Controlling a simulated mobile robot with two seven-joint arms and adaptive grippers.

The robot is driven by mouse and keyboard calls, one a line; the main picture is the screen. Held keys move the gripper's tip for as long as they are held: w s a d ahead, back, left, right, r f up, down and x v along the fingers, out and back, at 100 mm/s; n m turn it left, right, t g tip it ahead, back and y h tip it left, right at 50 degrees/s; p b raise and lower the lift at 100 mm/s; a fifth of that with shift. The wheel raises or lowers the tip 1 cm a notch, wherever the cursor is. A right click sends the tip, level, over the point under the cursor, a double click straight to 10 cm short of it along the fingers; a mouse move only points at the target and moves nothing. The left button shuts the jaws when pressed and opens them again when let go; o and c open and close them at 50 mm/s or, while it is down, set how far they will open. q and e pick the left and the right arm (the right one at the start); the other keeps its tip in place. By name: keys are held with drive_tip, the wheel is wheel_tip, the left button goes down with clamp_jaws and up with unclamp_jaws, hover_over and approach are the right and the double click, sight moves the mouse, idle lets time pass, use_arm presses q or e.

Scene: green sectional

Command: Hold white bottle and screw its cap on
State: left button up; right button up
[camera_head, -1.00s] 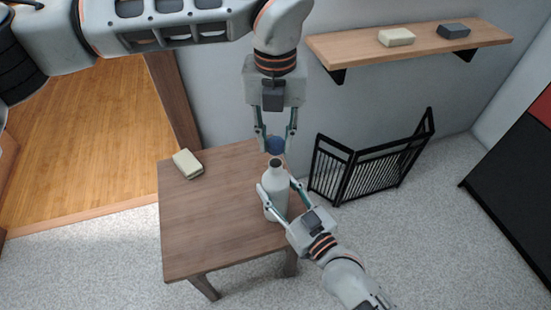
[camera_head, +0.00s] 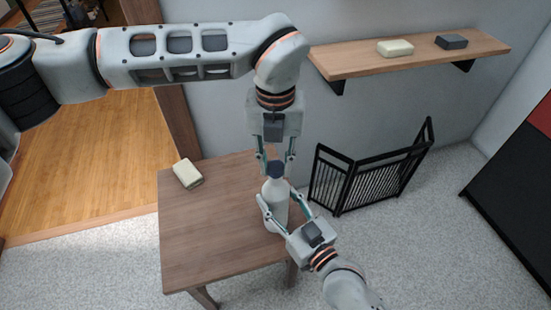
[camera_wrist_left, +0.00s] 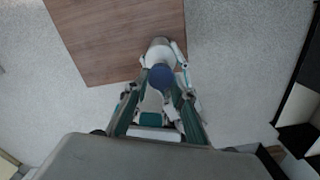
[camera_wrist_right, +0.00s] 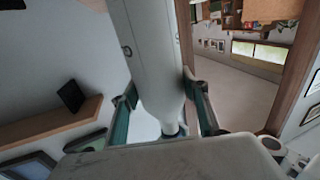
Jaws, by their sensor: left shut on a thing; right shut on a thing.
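The white bottle (camera_head: 275,204) stands upright near the table's right edge. My right gripper (camera_head: 277,197) is shut on its body, with one finger on each side. The dark blue cap (camera_head: 276,170) sits at the bottle's mouth. My left gripper (camera_head: 276,168) points straight down and is shut on the cap, directly above my right gripper. The left wrist view shows the round blue cap (camera_wrist_left: 160,77) between my left fingers, with the white bottle (camera_wrist_left: 159,53) behind it. The cap hides the mouth, so I cannot tell how far it is threaded.
The brown wooden table (camera_head: 205,235) is mostly clear; a cream block (camera_head: 187,173) lies at its back left. A wall shelf (camera_head: 405,55) holds a cream block (camera_head: 395,47) and a dark block (camera_head: 452,41). A black folding gate (camera_head: 370,175) stands behind, to the right.

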use_arm(q)
drive_tip(key=shift+f, duration=0.4)
drive_tip(key=shift+f, duration=0.55)
idle(0.4)
